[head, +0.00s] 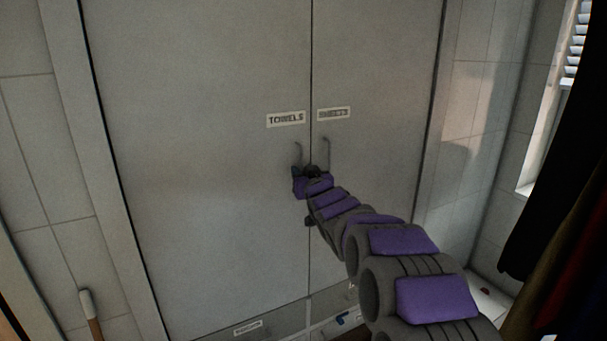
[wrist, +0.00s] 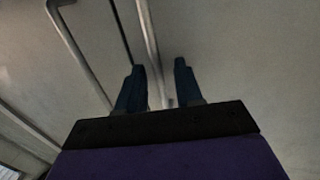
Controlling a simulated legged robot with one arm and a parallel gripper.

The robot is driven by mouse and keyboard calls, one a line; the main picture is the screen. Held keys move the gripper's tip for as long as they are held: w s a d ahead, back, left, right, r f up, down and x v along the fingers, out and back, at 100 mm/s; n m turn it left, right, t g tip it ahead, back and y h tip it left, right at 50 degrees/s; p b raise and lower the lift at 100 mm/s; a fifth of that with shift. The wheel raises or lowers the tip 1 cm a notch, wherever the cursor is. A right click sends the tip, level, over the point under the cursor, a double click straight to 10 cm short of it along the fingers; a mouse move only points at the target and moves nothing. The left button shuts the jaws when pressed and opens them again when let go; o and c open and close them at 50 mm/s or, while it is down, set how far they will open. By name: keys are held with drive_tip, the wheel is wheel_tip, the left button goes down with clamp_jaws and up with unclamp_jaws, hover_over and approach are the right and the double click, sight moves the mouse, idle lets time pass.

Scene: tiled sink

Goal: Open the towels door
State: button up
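The towels door (head: 200,140) is the left of two tall grey doors, marked by a "TOWELS" label (head: 286,119). It looks closed, flush with its neighbour. Its thin bar handle (head: 298,153) is near the centre seam, its lower part hidden by my gripper.
The neighbouring right door (head: 380,120) has its own handle (head: 327,153), close to my gripper. Labelled drawers (head: 250,325) are below. A wooden-handled tool (head: 91,312) is at lower left. Dark hanging cloth (head: 545,210) and a window (head: 545,140) are on the right.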

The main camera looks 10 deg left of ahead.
clamp_jaws()
idle(0.3)
idle(1.2)
